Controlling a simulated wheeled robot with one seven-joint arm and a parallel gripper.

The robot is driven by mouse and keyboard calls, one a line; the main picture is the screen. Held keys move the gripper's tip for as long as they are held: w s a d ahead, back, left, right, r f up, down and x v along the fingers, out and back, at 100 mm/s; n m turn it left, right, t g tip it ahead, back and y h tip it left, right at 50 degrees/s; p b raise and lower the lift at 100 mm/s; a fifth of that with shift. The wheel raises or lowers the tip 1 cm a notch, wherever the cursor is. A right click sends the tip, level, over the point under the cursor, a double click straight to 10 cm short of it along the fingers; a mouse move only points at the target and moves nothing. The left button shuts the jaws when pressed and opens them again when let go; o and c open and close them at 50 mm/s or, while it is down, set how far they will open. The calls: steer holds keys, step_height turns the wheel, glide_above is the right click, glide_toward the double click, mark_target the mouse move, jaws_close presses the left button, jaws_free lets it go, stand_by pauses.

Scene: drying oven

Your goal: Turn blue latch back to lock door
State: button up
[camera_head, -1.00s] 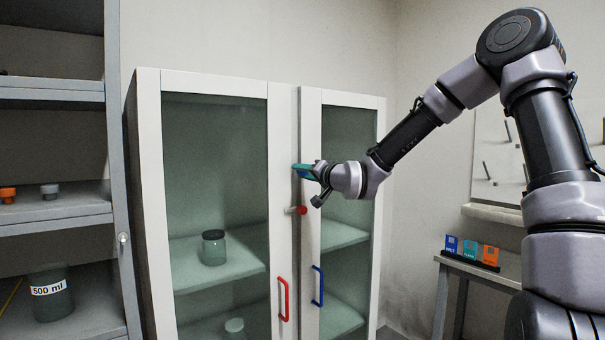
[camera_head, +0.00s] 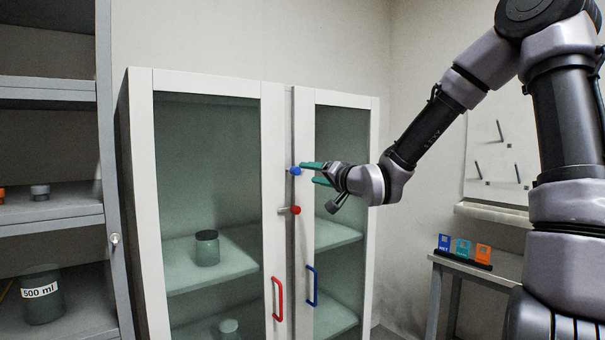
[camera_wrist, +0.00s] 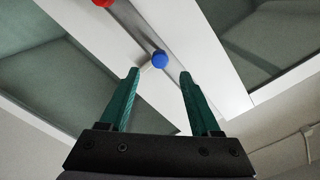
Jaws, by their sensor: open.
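The blue latch (camera_head: 295,171) is a small round knob on the right door's inner edge, near the seam between the two glass doors. It also shows in the wrist view (camera_wrist: 160,59), just beyond and between my fingertips. My gripper (camera_head: 312,172), with green fingers, is open and empty just to the right of the latch. In the wrist view the fingers (camera_wrist: 158,72) are spread wide and do not touch the knob. The right door (camera_head: 346,215) and the left door (camera_head: 205,200) look shut.
A red latch (camera_head: 295,210) sits below the blue one. A red handle (camera_head: 278,299) and a blue handle (camera_head: 312,286) are lower down. A grey shelf (camera_head: 50,219) stands at the left. A bench (camera_head: 478,268) with coloured cards stands at the right.

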steer(key=shift+v, duration=1.5)
steer(key=shift+f, duration=0.1)
steer(key=s+d+f+g+h, duration=0.2)
steer(key=s+d+h, duration=0.1)
steer(key=d+h, duration=0.25)
steer(key=s+d+f+g+h, duration=0.1)
steer(key=s+d+h, duration=0.25)
steer(key=d, duration=0.35)
steer(key=s+d+r+m+g, duration=0.1)
steer(key=s+d+r+g, duration=0.1)
steer(key=s, duration=0.7)
steer(key=s+d+r+m+g, duration=0.1)
steer(key=s+d, duration=0.4)
steer(key=s, duration=0.5)
steer(key=shift+r+g, duration=0.4)
steer(key=shift+g, duration=0.3)
steer(key=shift+s, duration=0.1)
